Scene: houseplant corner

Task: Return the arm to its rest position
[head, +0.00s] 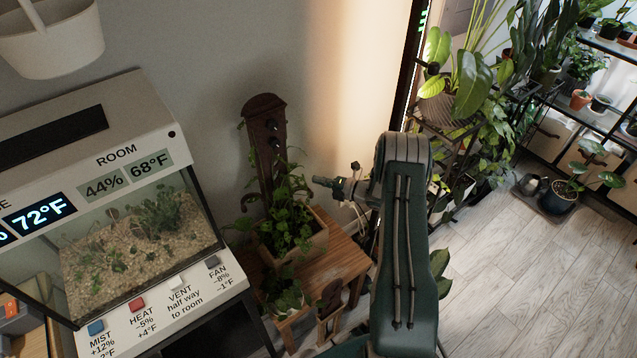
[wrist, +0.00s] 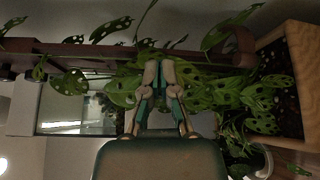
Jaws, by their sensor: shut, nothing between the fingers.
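My arm rises from the bottom of the head view, its green link in front of the plant stand. My gripper (head: 322,181) points left at the end of the arm, beside the leafy plant in the wooden planter (head: 305,245). In the wrist view my gripper (wrist: 158,66) is shut and empty, with its fingertips together. Green leaves with holes (wrist: 205,92) lie behind the fingers; I cannot tell whether the fingers touch them.
A terrarium cabinet (head: 190,268) with labelled buttons stands at the left. A dark wooden trellis board (head: 265,150) stands behind the planter on a wooden table (head: 345,262). Plant shelves (head: 590,125) are at the right.

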